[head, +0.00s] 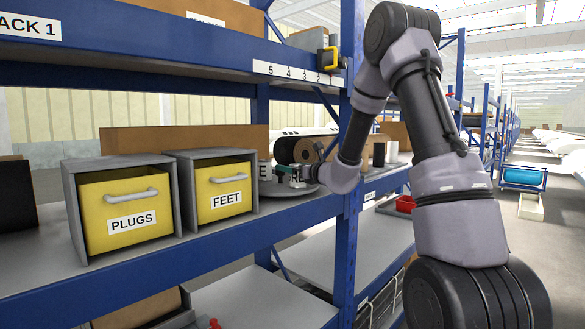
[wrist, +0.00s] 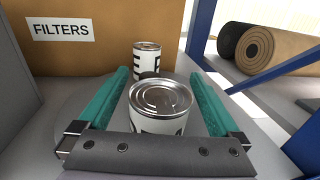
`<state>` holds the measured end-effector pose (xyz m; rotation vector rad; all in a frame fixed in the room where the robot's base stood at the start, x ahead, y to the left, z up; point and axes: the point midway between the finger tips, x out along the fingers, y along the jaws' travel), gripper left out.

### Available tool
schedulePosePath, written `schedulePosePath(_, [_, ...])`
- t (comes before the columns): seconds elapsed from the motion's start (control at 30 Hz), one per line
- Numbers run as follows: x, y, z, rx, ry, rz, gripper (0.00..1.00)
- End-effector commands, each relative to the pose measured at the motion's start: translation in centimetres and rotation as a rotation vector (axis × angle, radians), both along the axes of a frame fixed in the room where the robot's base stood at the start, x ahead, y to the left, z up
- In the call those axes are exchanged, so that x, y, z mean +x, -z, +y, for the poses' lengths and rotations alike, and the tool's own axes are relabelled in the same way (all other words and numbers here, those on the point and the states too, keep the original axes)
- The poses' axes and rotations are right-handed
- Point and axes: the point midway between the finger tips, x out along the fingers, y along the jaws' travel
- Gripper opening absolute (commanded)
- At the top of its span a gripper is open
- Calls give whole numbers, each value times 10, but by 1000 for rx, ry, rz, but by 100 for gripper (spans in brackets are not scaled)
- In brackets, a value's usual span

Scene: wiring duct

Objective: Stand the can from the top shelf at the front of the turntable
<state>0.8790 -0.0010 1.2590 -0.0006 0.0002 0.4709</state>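My gripper (wrist: 160,70) has teal fingers that stand apart, one on each side of a near can (wrist: 160,112). Narrow gaps show between this can and both fingers, so the gripper looks open around it. The can is upright, with a silver lid and a white label with dark print, over the grey round turntable (wrist: 75,108). Its base is hidden by the gripper. A second similar can (wrist: 147,57) stands farther back, with a small dark object between the two. In the head view my gripper (head: 291,172) is small and partly hidden by my arm, above the turntable (head: 272,189).
A cardboard box marked FILTERS (wrist: 100,35) stands behind the cans. Rolls (wrist: 262,45) lie beyond a blue rack brace (wrist: 285,70) at right. Left of the turntable are the yellow FEET bin (head: 223,190) and PLUGS bin (head: 125,207). A blue rack post (head: 345,230) stands beside my arm.

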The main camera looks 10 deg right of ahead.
Motion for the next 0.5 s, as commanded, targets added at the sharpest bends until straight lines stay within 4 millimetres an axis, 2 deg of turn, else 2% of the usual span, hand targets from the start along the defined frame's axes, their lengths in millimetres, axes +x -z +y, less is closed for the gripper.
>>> schedulePosePath(0.33, [-1,-3,0,0,0,-1,98])
schedulePosePath(0.5, [-22,-3,-12,0,2,1,98])
